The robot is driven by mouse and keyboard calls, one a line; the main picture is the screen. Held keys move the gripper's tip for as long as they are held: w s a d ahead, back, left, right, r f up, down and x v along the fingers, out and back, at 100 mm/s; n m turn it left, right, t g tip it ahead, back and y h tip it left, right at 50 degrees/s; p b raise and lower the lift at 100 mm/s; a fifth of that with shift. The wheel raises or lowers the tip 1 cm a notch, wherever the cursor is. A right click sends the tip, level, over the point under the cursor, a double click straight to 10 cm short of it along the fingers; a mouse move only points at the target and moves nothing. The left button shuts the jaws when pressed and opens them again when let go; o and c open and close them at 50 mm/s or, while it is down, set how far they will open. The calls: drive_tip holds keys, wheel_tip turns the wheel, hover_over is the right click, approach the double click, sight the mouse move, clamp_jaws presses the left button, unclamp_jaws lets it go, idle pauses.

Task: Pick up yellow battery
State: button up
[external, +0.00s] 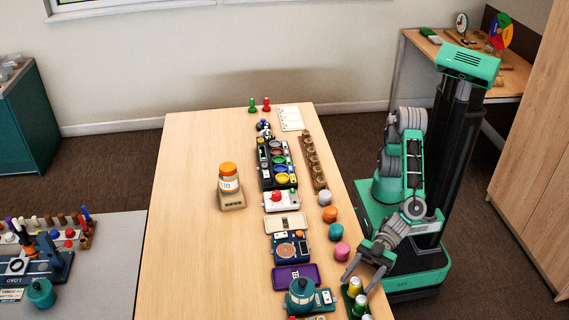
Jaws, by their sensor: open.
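Several small upright cylinders with pale tops, which look like batteries, stand in a dark green holder (348,300) at the bottom edge of the external view, by the table's right edge. The rearmost cylinder (355,287) looks yellowish on top, but it is too small to tell surely whether it is the yellow battery. My gripper (358,283) is open and points down at the rear end of this holder. Its two fingers are spread to either side of the rearmost cylinder. I cannot tell whether they touch it. The holder's near end is cut off by the frame.
A pink piece (342,252), a teal piece (336,232) and an orange piece (330,214) line the table's right side. A teal pot-like object (301,293) stands left of the holder. A jar (229,178) sits on a scale. The table's left half (190,260) is mostly clear.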

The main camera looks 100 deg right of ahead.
drive_tip(key=shift+c, duration=0.3)
clamp_jaws()
idle(0.3)
